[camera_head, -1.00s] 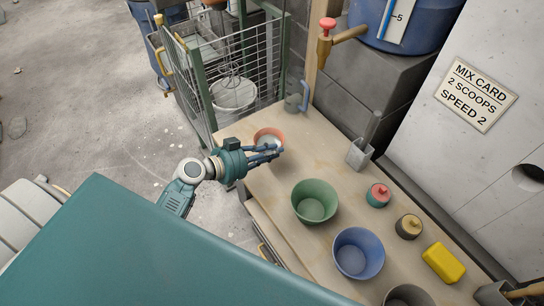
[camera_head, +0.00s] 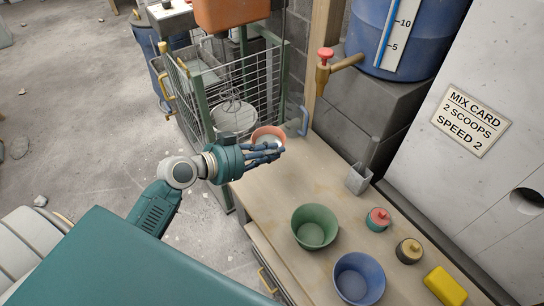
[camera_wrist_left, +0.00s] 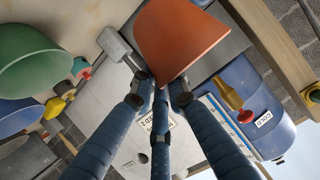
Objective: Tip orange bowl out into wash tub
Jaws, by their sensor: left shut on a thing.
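The orange bowl (camera_head: 267,131) is held by my left gripper (camera_head: 277,153) at the far end of the workbench, and it looks raised above the top. It looks roughly upright, with something pale inside. In the left wrist view the fingers are shut at the edge of the orange bowl (camera_wrist_left: 178,40), whose outer wall faces the camera. A blue tub-like container (camera_head: 144,62) stands on the floor at the upper left, partly hidden by the cage; I cannot tell whether it is the wash tub. My right gripper is not in view.
A wire cage (camera_head: 190,95) with a pale bucket (camera_head: 234,117) stands beyond the bench. On the workbench (camera_head: 275,195) are a green bowl (camera_head: 315,222), a blue bowl (camera_head: 358,278), a metal scoop (camera_head: 358,180), two small pots and a yellow block (camera_head: 445,287). A blue drum (camera_head: 400,38) has a tap.

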